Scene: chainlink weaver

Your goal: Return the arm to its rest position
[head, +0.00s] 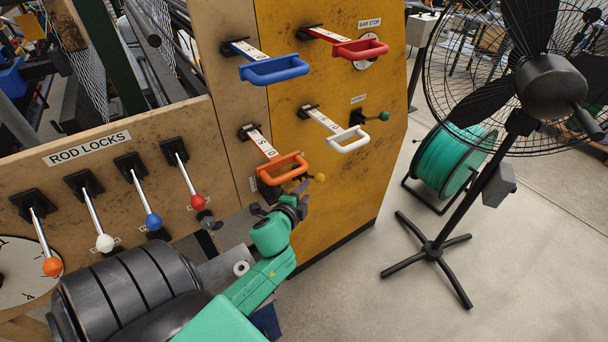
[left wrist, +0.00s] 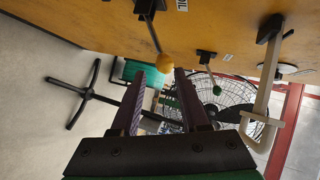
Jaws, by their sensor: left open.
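My left arm (head: 258,285) is green and reaches up from the bottom middle of the head view. Its gripper (head: 302,188) is in front of the yellow panel, just below the orange handle (head: 283,169). A small yellow knob (head: 320,178) sits beside the fingertips. In the left wrist view, the two purple fingers of the gripper (left wrist: 160,74) are apart and nothing is held between them. The yellow knob (left wrist: 165,63) on its rod appears just beyond the tips, and I cannot tell whether they touch it. My right gripper is not in view.
Rod-lock levers (head: 145,200) stand left. A fan (head: 550,86) and green spool (head: 452,160) stand right, with open floor before them.

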